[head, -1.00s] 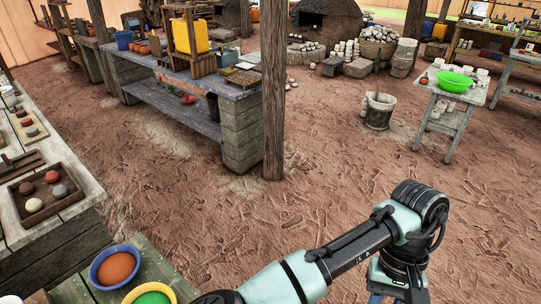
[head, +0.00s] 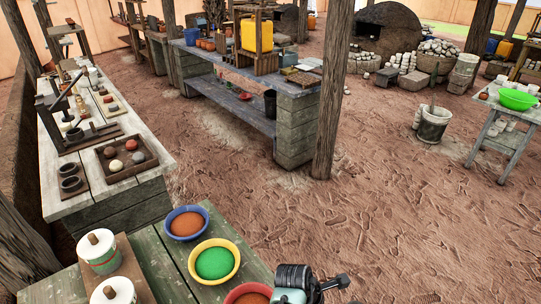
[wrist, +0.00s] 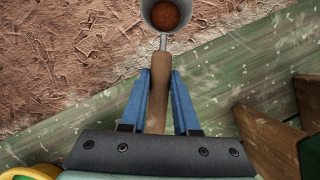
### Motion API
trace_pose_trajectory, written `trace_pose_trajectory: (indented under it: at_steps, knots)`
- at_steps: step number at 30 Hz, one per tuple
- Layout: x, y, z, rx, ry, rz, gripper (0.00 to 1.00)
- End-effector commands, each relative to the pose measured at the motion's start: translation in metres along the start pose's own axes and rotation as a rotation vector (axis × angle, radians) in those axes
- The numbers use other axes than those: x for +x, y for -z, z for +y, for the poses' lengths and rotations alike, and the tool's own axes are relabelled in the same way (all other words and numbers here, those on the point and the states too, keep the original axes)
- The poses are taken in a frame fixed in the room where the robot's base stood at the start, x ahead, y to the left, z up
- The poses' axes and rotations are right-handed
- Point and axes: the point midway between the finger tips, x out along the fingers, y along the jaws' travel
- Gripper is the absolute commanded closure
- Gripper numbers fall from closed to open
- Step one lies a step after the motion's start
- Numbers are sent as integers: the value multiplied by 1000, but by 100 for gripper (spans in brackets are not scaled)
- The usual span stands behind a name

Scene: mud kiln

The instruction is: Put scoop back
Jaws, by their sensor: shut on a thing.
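In the wrist view, the scoop (wrist: 164,16) has a grey metal cup and a brown wooden handle. Brown-orange powder shows inside the cup. My gripper (wrist: 161,76) has its blue fingers shut on the handle, one on each side. The cup points away from the gripper, above the brown ground past the edge of the green table. In the head view the scoop and my gripper are not visible; only part of my arm shows at the bottom.
The green plank table (head: 160,262) carries a blue bowl (head: 169,231) of orange powder, a yellow bowl (head: 193,272) of green powder and a red-rimmed bowl. White-lidded jars (head: 101,250) stand left. A brown wooden piece (wrist: 270,140) is right in the wrist view. Open ground lies beyond.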

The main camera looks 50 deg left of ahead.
Motion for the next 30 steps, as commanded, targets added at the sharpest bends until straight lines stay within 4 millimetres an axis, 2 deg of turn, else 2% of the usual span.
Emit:
trace_pose_trajectory:
  at_steps: [2, 7, 22, 25, 30]
  knots:
    - [7, 19, 0, -66, -27, -1, 100]
    - [4, 41, -3, -120, -52, -1, 100]
    - [-37, 143, -67, -121, -50, -2, 100]
    - [-42, 157, -75, -118, -50, -2, 100]
    - [-46, 167, -81, -114, -49, -3, 100]
